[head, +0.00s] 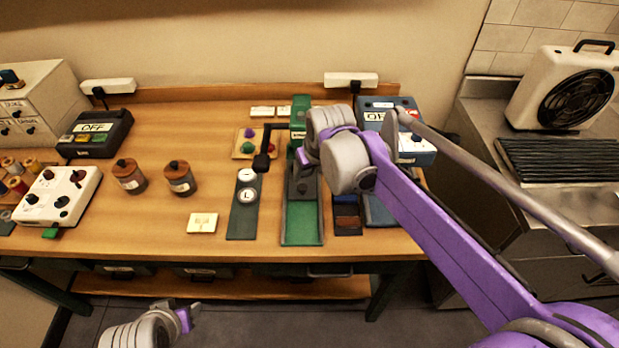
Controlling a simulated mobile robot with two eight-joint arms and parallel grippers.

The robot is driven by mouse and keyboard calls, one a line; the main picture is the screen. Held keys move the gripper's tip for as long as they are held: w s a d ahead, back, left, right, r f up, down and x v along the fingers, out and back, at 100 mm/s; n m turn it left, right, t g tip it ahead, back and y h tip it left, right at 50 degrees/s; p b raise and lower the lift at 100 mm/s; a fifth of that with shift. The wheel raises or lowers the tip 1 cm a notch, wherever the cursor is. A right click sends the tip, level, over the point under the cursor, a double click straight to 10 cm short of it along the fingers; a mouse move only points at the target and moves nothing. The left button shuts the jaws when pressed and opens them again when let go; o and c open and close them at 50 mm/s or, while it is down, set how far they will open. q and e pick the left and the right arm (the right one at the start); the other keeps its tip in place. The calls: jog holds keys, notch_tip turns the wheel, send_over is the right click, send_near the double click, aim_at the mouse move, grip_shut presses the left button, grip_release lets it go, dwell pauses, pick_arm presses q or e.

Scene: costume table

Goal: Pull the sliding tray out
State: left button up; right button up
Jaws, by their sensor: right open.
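A long green tray (302,224) lies near the table's front edge, in line with a green press-like device (299,112) with a black side lever (266,150). I take it for the sliding tray; its back end is hidden under dark parts and my arm. My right gripper (302,158) is above the back of this device, open, with nothing seen in it. Whether it touches the device cannot be told. My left gripper (188,314) is low at the bottom left, in front of the table and away from the tray; its jaws are too small to read.
A dark tray (347,215) sits close right of the green one. A fan unit (563,87) stands far right.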

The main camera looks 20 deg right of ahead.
aim_at(302, 187)
jog(key=x, duration=1.1)
jog(key=shift+w+a+r+b, duration=0.1)
jog(key=shift+a+b, duration=0.05)
jog(key=shift+b, duration=0.15)
grip_shut()
dwell(0.9)
